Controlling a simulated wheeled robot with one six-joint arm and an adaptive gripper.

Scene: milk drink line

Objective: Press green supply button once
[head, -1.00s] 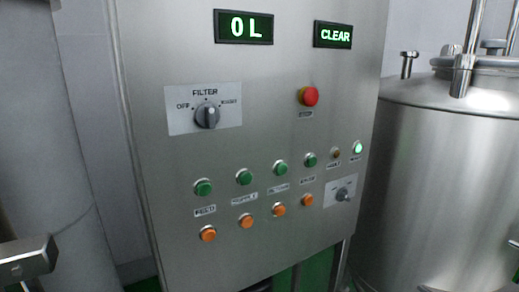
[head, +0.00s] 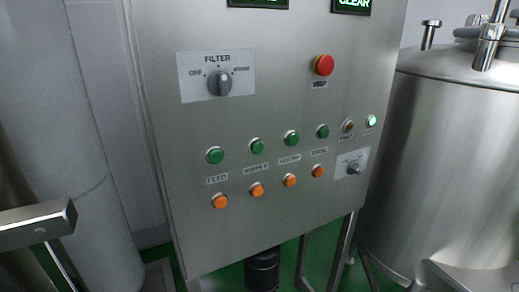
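The steel control panel (head: 290,225) fills the middle of the head view. It has a row of green buttons above a row of orange buttons. The second green button from the left (head: 256,146) sits above a small blurred label that seems to read SUPPLY. An orange button (head: 257,190) is right below that label. Other green buttons stand beside it, one to the left (head: 215,155) and one to the right (head: 291,138). Nothing covers these buttons. I do not see my gripper in this view.
A red stop button (head: 323,65) and a FILTER knob (head: 220,82) are higher on the panel. A small selector (head: 353,169) is at its right. A steel tank (head: 430,150) stands on the right. A metal bar (head: 35,225) juts in at left. A dark cylinder (head: 262,270) shows below the panel.

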